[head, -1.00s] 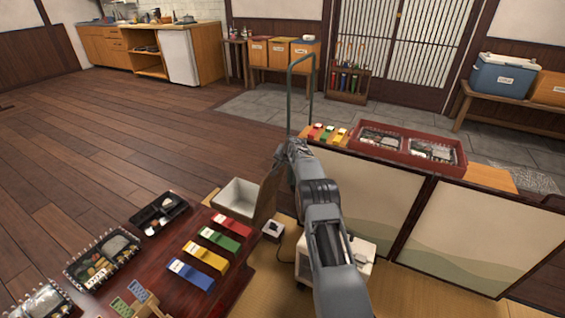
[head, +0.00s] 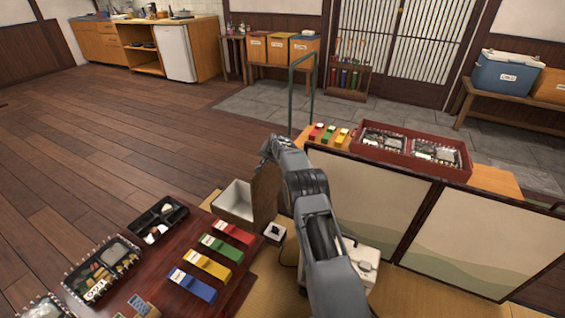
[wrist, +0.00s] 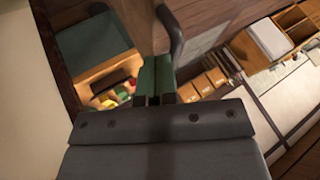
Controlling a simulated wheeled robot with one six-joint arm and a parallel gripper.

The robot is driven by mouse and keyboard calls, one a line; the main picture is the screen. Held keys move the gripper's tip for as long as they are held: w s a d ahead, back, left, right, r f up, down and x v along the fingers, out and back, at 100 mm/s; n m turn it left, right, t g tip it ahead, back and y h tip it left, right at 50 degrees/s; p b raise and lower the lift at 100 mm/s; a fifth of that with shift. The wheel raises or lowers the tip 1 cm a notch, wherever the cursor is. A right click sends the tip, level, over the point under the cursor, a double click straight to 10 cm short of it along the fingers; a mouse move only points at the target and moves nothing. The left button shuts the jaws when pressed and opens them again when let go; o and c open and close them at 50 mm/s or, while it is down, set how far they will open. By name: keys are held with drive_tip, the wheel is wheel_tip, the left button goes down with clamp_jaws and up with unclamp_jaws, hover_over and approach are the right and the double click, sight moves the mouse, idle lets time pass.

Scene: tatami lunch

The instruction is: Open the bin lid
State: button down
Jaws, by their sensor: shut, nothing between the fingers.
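The bin (head: 233,203) is a white open-topped box on the floor beyond the low dark table. Its brown lid (head: 265,195) stands roughly upright along the bin's right side, and the white inside of the bin shows. My gripper (head: 266,150) is above the lid, near its top edge. I cannot tell from the head view whether it touches the lid. In the wrist view my gripper's fingers (wrist: 154,82) are together with nothing held between them. The lid's lower right part is hidden behind my arm and the things around it.
The low table (head: 180,255) at the front left holds bento trays and coloured boxes. A folding screen (head: 385,205) and a counter with a red tray (head: 410,148) stand to the right. A green handle frame (head: 291,95) rises behind my gripper. Open wooden floor lies at the left.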

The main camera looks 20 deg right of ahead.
drive_tip(key=shift+d, duration=0.3)
drive_tip(key=s+a+r+n+g+p, duration=0.1)
drive_tip(key=s+a+r+n+p, duration=0.15)
drive_tip(key=s+r+p, duration=0.95)
drive_tip(key=s+a+r+n+g+p, duration=0.15)
drive_tip(key=s+a+r+p, duration=0.25)
drive_tip(key=s+r, duration=1.4)
drive_tip(key=s+a+r+n+p, duration=0.2)
drive_tip(key=s+r+p, duration=0.4)
drive_tip(key=s, duration=0.4)
drive_tip(key=s+a+r+n+g+p, duration=0.1)
drive_tip(key=s+r+n+p, duration=0.1)
drive_tip(key=s+r+p, duration=0.5)
wheel_tip(320, 180, up, 2)
drive_tip(key=s, duration=0.2)
drive_tip(key=shift+s+a+r+h, duration=0.25)
drive_tip(key=shift+s+a+h, duration=0.05)
drive_tip(key=shift+s+a, duration=0.1)
